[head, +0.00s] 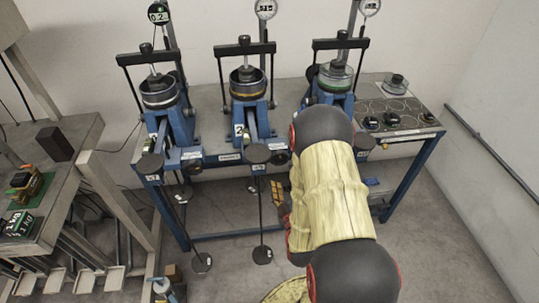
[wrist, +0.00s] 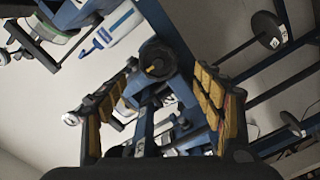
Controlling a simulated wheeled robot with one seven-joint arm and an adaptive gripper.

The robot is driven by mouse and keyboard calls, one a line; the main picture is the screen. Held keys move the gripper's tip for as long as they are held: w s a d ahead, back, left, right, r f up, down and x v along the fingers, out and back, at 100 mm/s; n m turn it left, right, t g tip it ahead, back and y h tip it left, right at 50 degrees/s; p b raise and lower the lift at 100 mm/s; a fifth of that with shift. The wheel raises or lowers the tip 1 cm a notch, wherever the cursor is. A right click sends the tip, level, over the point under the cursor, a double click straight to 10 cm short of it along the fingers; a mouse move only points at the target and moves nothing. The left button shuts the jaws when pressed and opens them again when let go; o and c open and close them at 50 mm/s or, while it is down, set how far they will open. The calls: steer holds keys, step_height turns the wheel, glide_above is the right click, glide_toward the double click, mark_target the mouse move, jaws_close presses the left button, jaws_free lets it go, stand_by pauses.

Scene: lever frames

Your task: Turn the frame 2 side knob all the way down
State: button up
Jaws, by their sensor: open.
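Frame 2 (head: 243,108) is the middle blue lever frame on the bench in the head view, marked with a 2 and carrying a yellow-ringed cell. I cannot make out its side knob with certainty in the head view. In the wrist view a dark round knob (wrist: 158,60) shows by a blue beam, lined up between my fingers; I cannot tell which frame it belongs to. My gripper (wrist: 164,72) is open and empty, its yellow-padded fingers apart on either side of the knob in the picture. In the head view my gripper (head: 279,198) is low at the bench front, partly hidden by my arm.
Similar frames stand left (head: 160,100) and right (head: 335,78) of it. Weight hangers (head: 260,205) hang on rods before the bench (head: 208,160). A side table (head: 60,150) with weights stands at left. Floor at right (head: 450,230) is clear.

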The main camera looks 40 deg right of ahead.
mark_target(280, 159)
steer(key=shift+m, duration=0.3)
steer(key=p+x, duration=0.1)
steer(key=x, duration=0.8)
steer(key=shift+w+d+r, duration=0.1)
steer(key=shift+w+d, duration=0.1)
steer(key=shift+w, duration=0.1)
steer(key=shift+r, duration=0.15)
steer(key=c, duration=1.5)
steer(key=shift+c, duration=0.3)
